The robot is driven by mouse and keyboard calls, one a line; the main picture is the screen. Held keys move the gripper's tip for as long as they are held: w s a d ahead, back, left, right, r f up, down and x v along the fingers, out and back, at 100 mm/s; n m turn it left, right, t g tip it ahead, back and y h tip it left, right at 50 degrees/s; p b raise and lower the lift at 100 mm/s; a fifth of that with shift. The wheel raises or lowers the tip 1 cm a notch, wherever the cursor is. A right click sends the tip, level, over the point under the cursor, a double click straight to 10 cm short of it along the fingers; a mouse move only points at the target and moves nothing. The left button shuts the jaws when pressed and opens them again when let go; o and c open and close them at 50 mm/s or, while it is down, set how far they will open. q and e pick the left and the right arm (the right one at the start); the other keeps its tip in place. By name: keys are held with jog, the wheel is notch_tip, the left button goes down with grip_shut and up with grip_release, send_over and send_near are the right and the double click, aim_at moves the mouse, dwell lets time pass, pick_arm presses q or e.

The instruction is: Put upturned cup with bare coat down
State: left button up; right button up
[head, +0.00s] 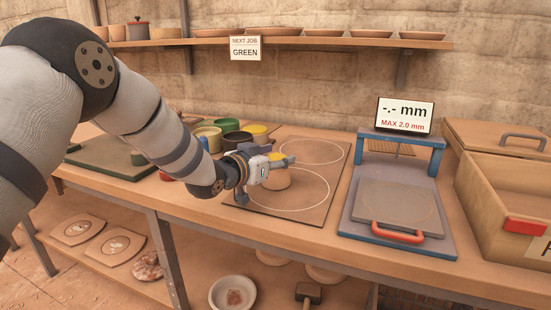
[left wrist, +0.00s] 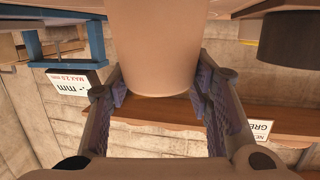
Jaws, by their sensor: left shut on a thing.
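A plain, pale clay cup (head: 277,180) is between the fingers of my left gripper (head: 279,163). In the left wrist view the cup (left wrist: 160,45) fills the space between both fingers, its wall smooth and bare. It is over the near white circle of a brown board (head: 325,180) on the bench. Whether it touches the board or hangs just above it I cannot tell. The gripper hides part of the cup. My right gripper is not in view.
Green, yellow and black-topped pots (head: 231,126) stand just behind and left of the gripper. The far circle is empty. To the right are a blue gauge stand (head: 398,228) with a red handle and a wooden box (head: 490,205). A shelf (head: 340,41) with dishes runs above.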

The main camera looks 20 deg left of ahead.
pick_arm(q)
jog(key=o, duration=1.2)
jog(key=shift+f, duration=0.1)
jog(key=shift+r, duration=0.25)
jog(key=p+v, duration=0.1)
jog(key=v, duration=0.4)
jog(key=p+v, duration=0.1)
jog(key=v, duration=0.5)
jog(key=shift+r, duration=0.25)
jog(key=shift+s+a+f, duration=0.1)
jog(key=shift+s+a, duration=0.05)
jog(key=shift+s, duration=0.3)
jog(key=shift+f, duration=0.1)
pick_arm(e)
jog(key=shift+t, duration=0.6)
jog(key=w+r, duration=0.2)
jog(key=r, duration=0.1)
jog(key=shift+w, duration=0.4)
